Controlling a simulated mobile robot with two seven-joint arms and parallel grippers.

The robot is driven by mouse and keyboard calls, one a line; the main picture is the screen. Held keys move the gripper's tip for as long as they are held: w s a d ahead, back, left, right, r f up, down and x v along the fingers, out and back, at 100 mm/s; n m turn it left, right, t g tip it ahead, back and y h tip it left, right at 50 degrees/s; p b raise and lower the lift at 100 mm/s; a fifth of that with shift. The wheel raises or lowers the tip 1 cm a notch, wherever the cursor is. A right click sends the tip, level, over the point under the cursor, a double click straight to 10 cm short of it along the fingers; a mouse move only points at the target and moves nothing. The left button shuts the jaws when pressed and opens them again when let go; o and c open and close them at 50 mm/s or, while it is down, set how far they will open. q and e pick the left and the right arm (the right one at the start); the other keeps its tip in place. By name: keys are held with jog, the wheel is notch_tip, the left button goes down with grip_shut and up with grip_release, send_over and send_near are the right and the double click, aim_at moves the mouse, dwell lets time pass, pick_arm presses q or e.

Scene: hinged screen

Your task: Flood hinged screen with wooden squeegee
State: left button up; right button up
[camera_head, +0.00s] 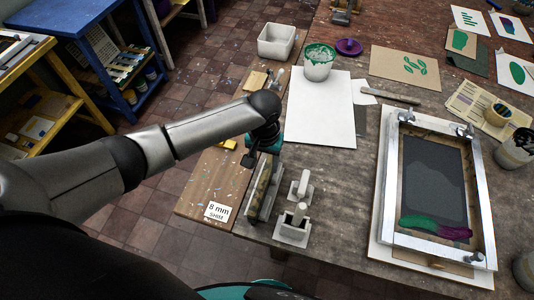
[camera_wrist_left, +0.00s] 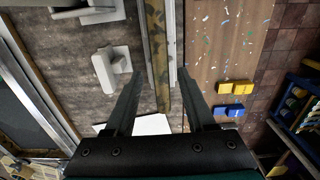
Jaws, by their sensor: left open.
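The hinged screen (camera_head: 434,180) lies at the right of the table in the head view, with a pale metal frame and a dark mesh. Green and purple ink (camera_head: 436,227) lies along its near end. A long wooden bar that looks like the squeegee (camera_head: 262,188) stands in a narrow grey rack at the table's left edge. My left gripper (camera_head: 262,153) is over its far end, open. In the left wrist view the bar (camera_wrist_left: 157,45) runs between the open fingers (camera_wrist_left: 160,78); I cannot tell whether they are lowered around it. My right gripper is out of view.
Small white holders (camera_head: 293,228) stand just right of the rack. A shim board (camera_head: 212,190) lies to its left. A white sheet (camera_head: 320,112), an ink bucket (camera_head: 318,62) and a grey tub (camera_head: 276,41) are farther back. Bare table lies between the holders and the screen.

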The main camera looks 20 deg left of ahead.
aim_at(265, 176)
pick_arm(q)
jog(key=shift+s+f, duration=0.1)
jog(key=shift+f, duration=0.75)
notch_tip(265, 176, down, 6)
jog(key=b, duration=0.6)
jog(key=shift+r, duration=0.2)
jog(key=c, duration=0.4)
grip_shut()
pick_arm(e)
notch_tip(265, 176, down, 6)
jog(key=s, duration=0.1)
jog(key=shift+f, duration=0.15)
pick_arm(q)
grip_release()
grip_shut()
